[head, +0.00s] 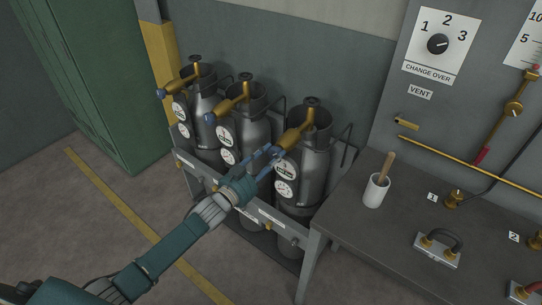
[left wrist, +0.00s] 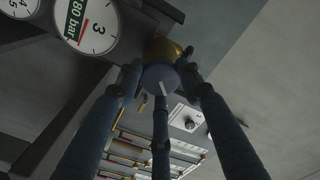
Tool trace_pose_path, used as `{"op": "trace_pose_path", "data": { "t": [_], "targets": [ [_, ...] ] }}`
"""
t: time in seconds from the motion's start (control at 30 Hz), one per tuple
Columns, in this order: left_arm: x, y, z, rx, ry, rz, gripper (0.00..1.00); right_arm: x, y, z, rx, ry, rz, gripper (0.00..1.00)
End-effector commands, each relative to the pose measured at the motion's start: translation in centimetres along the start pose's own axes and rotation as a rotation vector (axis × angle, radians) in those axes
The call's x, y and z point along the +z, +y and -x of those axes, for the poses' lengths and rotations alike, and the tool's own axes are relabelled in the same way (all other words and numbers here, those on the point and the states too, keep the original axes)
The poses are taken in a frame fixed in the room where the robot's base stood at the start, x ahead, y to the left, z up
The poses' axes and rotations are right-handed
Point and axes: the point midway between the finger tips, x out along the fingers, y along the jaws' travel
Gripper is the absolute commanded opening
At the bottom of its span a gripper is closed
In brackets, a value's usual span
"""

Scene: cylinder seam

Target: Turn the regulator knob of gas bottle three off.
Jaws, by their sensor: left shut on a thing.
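Three grey gas bottles stand in a rack. The right-hand one, bottle three (head: 317,163), has a brass regulator (head: 298,132) with two white gauges. In the left wrist view its gauge (left wrist: 86,24) bears a 3 and "180 bar". The blue regulator knob (left wrist: 161,80) has a white pointer line and sits in front of the brass body (left wrist: 160,50). My left gripper (head: 272,156) reaches it from the front. In the left wrist view its fingers (left wrist: 161,88) are shut around the knob. The knob is mostly hidden by the fingers in the head view. My right gripper is not in view.
Two other bottles (head: 254,130) (head: 205,110) with blue knobs stand to the left. A grey bench (head: 350,225) is at the right with a white cup (head: 376,190). A change-over dial (head: 438,44) is on the wall panel. A green locker (head: 97,75) stands at the left.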

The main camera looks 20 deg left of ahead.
Motion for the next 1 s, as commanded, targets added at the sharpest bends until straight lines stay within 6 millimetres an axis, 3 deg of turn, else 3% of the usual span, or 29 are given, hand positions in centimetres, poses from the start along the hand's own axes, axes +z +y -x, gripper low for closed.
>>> {"op": "trace_pose_path", "data": {
  "t": [0.6, 1.0],
  "targets": [
    [0.02, 0.06, 0.0, 0.002, 0.0, 0.55, 0.1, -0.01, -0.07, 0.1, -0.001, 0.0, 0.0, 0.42],
    [-0.02, -0.1, -0.02, 0.0, 0.001, 0.736, 0.1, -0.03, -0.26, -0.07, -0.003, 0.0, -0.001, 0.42]
  ]
}}
